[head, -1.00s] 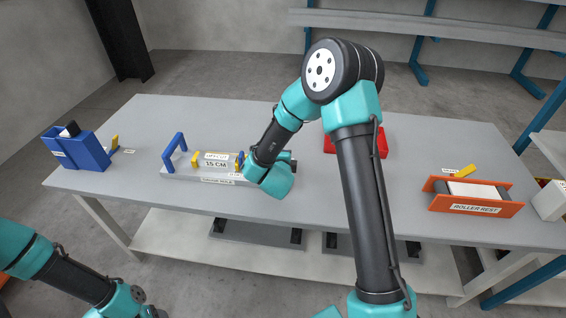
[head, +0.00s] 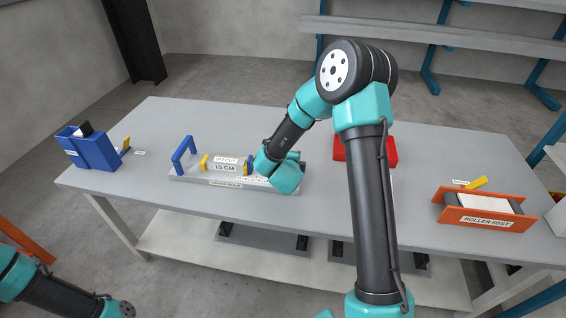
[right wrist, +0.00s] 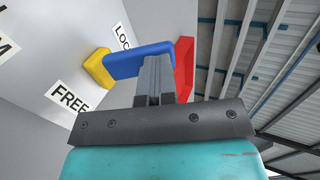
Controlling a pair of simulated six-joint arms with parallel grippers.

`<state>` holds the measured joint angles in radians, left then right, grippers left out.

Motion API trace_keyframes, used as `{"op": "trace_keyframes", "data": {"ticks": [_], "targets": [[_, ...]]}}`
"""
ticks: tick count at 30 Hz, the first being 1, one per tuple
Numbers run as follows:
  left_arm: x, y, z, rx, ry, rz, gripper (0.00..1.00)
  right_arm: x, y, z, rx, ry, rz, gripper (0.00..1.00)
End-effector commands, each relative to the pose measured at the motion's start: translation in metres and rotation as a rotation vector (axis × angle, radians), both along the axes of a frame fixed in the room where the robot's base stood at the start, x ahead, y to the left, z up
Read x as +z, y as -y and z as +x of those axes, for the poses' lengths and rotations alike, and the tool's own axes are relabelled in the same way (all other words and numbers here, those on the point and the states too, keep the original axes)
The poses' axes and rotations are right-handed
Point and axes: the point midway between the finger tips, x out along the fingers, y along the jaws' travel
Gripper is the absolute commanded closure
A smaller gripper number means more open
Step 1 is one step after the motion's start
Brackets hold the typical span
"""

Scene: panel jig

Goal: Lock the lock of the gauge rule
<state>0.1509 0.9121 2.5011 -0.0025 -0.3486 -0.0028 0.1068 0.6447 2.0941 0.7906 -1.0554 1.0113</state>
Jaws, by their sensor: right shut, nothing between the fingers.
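The gauge rule (head: 226,185) is a grey bar on the table with a blue handle at its left end, yellow blocks and a 15 CM label. My right wrist covers part of its right half in the head view. My left gripper is out of view.
A blue holder (head: 88,150) stands at the table's left end. A red object (head: 378,150) lies behind my right arm. The orange roller rest (head: 486,222) stands at the right.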

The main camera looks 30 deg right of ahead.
Motion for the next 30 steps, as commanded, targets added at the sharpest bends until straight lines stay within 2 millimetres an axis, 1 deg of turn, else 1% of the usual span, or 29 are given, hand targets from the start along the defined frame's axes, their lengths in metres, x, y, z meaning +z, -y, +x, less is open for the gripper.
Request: {"op": "trace_keyframes", "data": {"ticks": [11,24,30], "targets": [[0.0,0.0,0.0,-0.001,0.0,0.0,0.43,-0.001,0.0,0.002,0.002,-0.001,-0.001,1.0],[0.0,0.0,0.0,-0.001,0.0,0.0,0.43,-0.003,-0.01,-0.009,0.003,-0.001,-0.001,1.0],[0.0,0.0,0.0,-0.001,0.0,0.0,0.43,-0.003,-0.011,-0.01,0.003,0.0,-0.001,1.0]]}}
